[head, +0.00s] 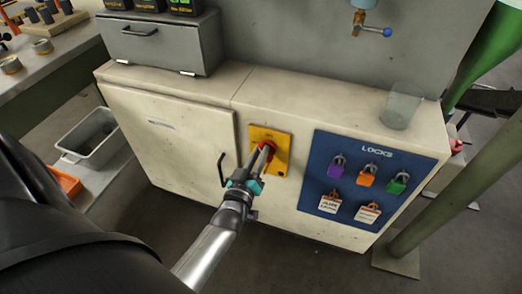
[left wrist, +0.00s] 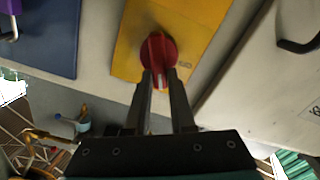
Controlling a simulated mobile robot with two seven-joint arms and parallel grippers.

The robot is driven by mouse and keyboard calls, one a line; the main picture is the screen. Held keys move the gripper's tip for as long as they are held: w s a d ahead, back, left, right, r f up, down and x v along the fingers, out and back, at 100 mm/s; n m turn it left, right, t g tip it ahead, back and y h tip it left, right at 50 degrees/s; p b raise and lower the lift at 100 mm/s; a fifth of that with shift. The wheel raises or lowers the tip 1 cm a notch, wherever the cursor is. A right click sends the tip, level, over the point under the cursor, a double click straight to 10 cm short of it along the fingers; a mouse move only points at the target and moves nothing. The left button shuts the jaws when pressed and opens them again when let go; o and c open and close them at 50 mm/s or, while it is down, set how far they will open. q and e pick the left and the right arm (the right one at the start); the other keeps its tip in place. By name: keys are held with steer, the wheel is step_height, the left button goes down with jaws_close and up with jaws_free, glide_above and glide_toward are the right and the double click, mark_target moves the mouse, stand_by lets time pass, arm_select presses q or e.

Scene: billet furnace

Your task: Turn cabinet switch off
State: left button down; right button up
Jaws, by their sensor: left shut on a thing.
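The cabinet switch is a red rotary handle (head: 272,152) on a yellow plate (head: 283,136) on the front of the pale cabinet (head: 190,120). In the left wrist view the red handle (left wrist: 157,52) stands out from the yellow plate (left wrist: 198,22). My left gripper (head: 262,160) reaches up to the switch from below. In the left wrist view its two fingers (left wrist: 159,88) are shut on the red handle, one on each side. The fingers hide part of the handle. My right gripper is not in view.
A blue lock board (head: 340,155) with purple, orange and green padlocks and two tags is right of the switch. A black door handle (head: 222,170) is just left of it. A clear cup (head: 401,106) stands on the cabinet top. A green post (head: 455,190) stands at right.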

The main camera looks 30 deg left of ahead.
arm_select(q)
steer(key=shift+a+n, duration=0.15)
steer(key=shift+n, duration=0.85)
steer(key=shift+s+a+f+n, duration=0.1)
steer(key=shift+f+n, duration=0.2)
steer(key=shift+n, duration=1.5)
steer(key=shift+a+f+n, duration=0.15)
steer(key=shift+f+n, duration=0.15)
steer(key=shift+n, duration=1.5)
steer(key=shift+s+a+f+n, duration=0.1)
steer(key=shift+f+n, duration=0.2)
steer(key=shift+n, duration=1.5)
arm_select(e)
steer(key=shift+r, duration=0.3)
arm_select(q)
steer(key=shift+w, duration=0.1)
steer(key=c, duration=0.8)
jaws_free()
steer(key=shift+o, duration=0.2)
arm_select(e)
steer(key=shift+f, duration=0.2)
